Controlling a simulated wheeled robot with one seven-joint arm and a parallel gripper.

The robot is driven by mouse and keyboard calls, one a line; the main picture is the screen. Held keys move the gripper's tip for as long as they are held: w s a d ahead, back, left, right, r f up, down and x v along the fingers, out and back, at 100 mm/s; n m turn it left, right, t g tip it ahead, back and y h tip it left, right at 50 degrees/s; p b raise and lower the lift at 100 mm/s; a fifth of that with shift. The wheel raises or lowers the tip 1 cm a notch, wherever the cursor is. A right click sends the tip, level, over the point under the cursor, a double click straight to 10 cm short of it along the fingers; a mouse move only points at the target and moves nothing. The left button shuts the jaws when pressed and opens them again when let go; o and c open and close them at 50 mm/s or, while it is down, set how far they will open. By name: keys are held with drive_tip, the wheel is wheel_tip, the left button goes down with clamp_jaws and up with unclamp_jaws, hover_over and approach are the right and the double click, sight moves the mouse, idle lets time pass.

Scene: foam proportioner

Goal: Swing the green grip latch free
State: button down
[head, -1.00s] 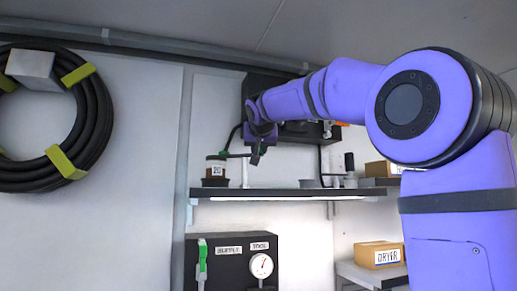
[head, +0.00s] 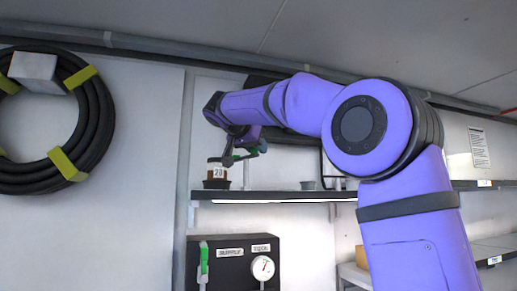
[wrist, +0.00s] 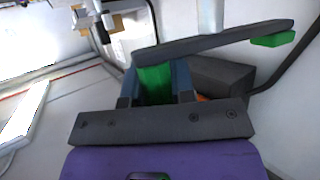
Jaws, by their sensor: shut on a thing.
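In the wrist view, my gripper (wrist: 156,92) is shut on a green grip (wrist: 156,76), which sits between its two blue-grey fingers. A dark bar (wrist: 215,40) runs across just beyond the fingertips, with a second green piece (wrist: 272,40) under its right end. The green parts there are small and partly hidden by my wrist. How the bar is joined to its mount is hidden.
Below is a dark panel (head: 236,270) with a gauge (head: 263,267) and another green-handled lever (head: 203,258). A coiled hose (head: 98,115) hangs at left.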

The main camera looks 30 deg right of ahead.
drive_tip(key=shift+a, duration=0.1)
idle(0.4)
drive_tip(key=c, duration=1.2)
unclamp_jaws()
drive_tip(key=shift+c, duration=0.2)
drive_tip(key=v, duration=1)
drive_tip(key=shift+a+r, duration=0.15)
drive_tip(key=shift+a, duration=0.2)
drive_tip(key=shift+s, duration=0.1)
